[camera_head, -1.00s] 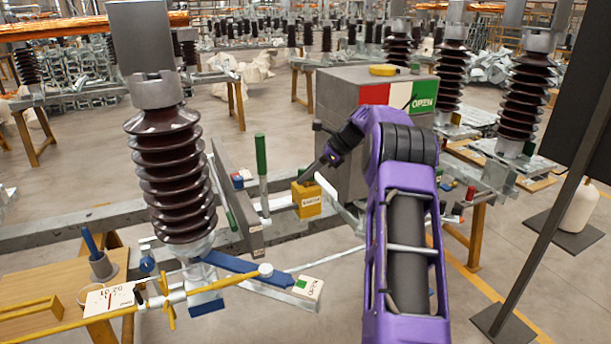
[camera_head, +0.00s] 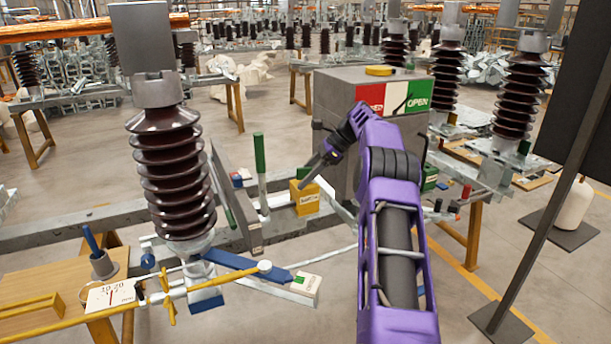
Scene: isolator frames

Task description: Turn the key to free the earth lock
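A yellow box with a white label (camera_head: 305,199), which looks like the earth lock, sits on the grey steel frame at the middle. Its label is too small to read surely. A small green patch shows at its top. My gripper (camera_head: 306,180) reaches in from the right, its tip over the top of the yellow box. Whether it touches the box I cannot tell. The fingers are too small and dark to show whether they are open or shut. I cannot make out the key. A green-topped upright lever (camera_head: 261,172) stands just left of the box.
A grey cabinet (camera_head: 335,140) with a red, white and green OPEN panel stands behind my arm. A brown ribbed insulator (camera_head: 172,180) rises at left. A blue bar (camera_head: 232,262) and a dial card (camera_head: 110,296) lie in front. A dark post (camera_head: 540,200) stands at right.

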